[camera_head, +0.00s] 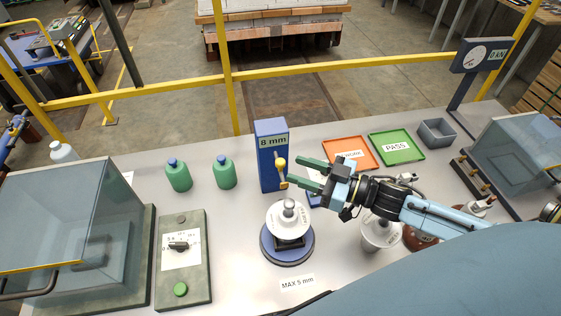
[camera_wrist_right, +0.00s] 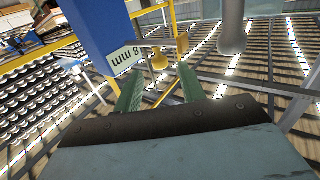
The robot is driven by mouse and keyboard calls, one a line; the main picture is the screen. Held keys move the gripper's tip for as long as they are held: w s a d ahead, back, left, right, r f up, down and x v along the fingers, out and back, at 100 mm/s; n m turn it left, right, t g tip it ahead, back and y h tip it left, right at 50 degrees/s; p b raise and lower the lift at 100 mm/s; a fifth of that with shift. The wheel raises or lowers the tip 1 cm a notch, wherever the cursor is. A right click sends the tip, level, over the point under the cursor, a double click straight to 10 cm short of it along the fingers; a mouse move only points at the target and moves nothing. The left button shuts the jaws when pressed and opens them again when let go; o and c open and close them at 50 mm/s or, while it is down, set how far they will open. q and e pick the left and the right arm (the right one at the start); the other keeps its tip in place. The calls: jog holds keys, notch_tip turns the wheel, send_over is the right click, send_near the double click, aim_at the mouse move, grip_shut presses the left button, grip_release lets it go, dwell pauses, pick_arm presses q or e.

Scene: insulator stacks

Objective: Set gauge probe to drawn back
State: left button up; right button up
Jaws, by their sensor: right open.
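The gauge is a blue upright post (camera_head: 268,160) with a display reading 8 mm. Its probe is a yellow knob (camera_head: 281,164) on a short arm at the post's right side. The knob also shows in the right wrist view (camera_wrist_right: 159,60), just beyond my fingertips. My right gripper (camera_head: 291,174) is open, its green fingers pointing left toward the probe, one passing behind it and one in front as seen from the head. I cannot tell whether they touch it. A white insulator (camera_head: 288,218) stands on a round blue base in front of the gauge. My left gripper is not in view.
Two green bottles (camera_head: 224,172) stand left of the gauge. A dial panel (camera_head: 182,260) and a glass box (camera_head: 70,235) are farther left. An orange tray (camera_head: 350,148), a green PASS tray (camera_head: 395,146) and a grey bin (camera_head: 436,133) lie behind my right arm. More insulators (camera_head: 380,232) stand beneath it.

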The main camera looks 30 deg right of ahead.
aim_at(281, 161)
jog(key=shift+x, duration=2.8)
grip_shut()
